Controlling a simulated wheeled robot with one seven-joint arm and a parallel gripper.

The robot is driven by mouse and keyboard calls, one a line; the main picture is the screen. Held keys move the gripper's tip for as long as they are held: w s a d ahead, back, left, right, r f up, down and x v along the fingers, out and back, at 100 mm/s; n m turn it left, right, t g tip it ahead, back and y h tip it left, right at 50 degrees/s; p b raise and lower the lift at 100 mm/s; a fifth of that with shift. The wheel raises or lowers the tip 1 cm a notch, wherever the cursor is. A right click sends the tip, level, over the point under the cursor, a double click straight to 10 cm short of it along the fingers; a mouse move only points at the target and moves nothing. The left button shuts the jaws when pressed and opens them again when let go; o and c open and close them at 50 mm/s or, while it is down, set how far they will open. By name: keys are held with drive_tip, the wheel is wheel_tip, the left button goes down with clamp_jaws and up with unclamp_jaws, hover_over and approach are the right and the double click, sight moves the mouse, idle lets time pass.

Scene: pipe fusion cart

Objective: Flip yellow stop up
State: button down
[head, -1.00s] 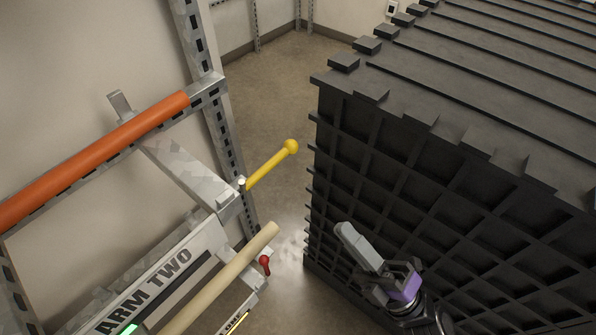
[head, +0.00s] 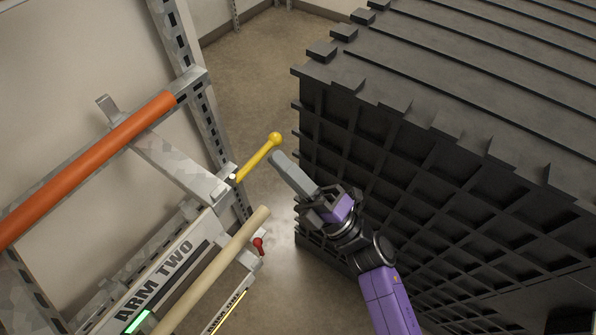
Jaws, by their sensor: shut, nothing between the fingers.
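The yellow stop (head: 257,157) is a rod with a round ball end. It juts from the end of a grey metal bracket and slants up to the right in the head view. My gripper (head: 277,160) is shut and empty, with its grey fingers pointing up and left.
An orange pipe (head: 90,165) lies on the upper rack arm at left. A beige pipe (head: 215,265) lies along the arm labelled ARM TWO, near a red knob (head: 258,246). A large black ribbed crate (head: 400,160) fills the right, close behind my gripper.

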drive_tip(key=shift+w+a+r, duration=0.1)
drive_tip(key=shift+a, duration=0.05)
drive_tip(key=shift+r+n+g+y+b, duration=0.25)
drive_tip(key=shift+n+g, duration=0.1)
drive_tip(key=shift+n, duration=0.15)
drive_tip(key=shift+r+n+g+y+b, duration=0.15)
drive_tip(key=shift+n+g+y, duration=0.15)
drive_tip(key=shift+n, duration=0.2)
wheel_tip(320, 180, up, 7)
drive_tip(key=n+g+b, duration=0.5)
drive_tip(key=n+g, duration=0.6)
drive_tip(key=n, duration=0.5)
hover_over(272, 144)
drive_tip(key=s, duration=0.4)
drive_tip(key=s+n, duration=0.1)
drive_tip(key=n, duration=0.1)
drive_tip(key=a+r+n+g+h+b, duration=0.1)
drive_tip(key=n, duration=0.1)
drive_tip(key=shift+s+r, duration=0.2)
drive_tip(key=shift+s, duration=0.2)
drive_tip(key=d+f+b, duration=0.1)
drive_tip(key=d, duration=0.6)
drive_tip(key=shift+s+d+b, duration=0.3)
drive_tip(key=shift+d+b, duration=0.05)
